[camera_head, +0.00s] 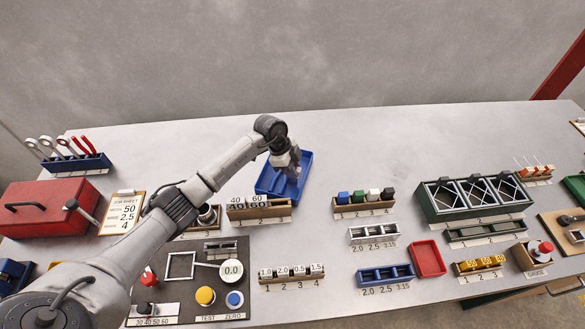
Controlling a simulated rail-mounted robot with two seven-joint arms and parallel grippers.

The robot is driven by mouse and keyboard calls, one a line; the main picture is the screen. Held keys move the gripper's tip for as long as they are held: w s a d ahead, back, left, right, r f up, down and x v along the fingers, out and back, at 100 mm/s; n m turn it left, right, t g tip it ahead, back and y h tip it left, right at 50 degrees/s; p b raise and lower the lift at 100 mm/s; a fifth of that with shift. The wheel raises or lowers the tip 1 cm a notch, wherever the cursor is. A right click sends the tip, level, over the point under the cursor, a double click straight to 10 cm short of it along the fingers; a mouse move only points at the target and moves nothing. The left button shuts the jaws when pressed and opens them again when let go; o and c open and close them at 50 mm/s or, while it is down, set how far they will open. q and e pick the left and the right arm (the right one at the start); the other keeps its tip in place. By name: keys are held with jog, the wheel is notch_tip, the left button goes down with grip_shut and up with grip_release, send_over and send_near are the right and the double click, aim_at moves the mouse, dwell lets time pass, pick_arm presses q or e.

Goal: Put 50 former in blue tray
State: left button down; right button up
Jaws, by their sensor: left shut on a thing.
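The blue tray (263,185) lies near the back middle of the table. My left gripper (291,172) is over the tray's right part, pointing down. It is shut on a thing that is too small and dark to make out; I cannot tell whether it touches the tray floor. The wooden former rack (280,214) stands just in front of the tray, with formers marked 40 (237,200) and 60 (257,199) showing in it. No former marked 50 can be made out there. My right gripper is not in view.
A job sheet (122,212) on a clipboard reads 50, 2.5, 4. A red toolbox (40,208) is at the left. Small block racks, a red tray (428,258) and a green divided crate (430,207) stand to the right. The table behind the blue tray is clear.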

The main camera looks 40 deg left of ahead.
pick_arm(q)
jog(key=shift+f, duration=0.1)
jog(key=c, duration=1)
grip_release()
jog(key=shift+o, duration=0.2)
jog(key=v, duration=1.2)
jog(key=shift+p, duration=0.45)
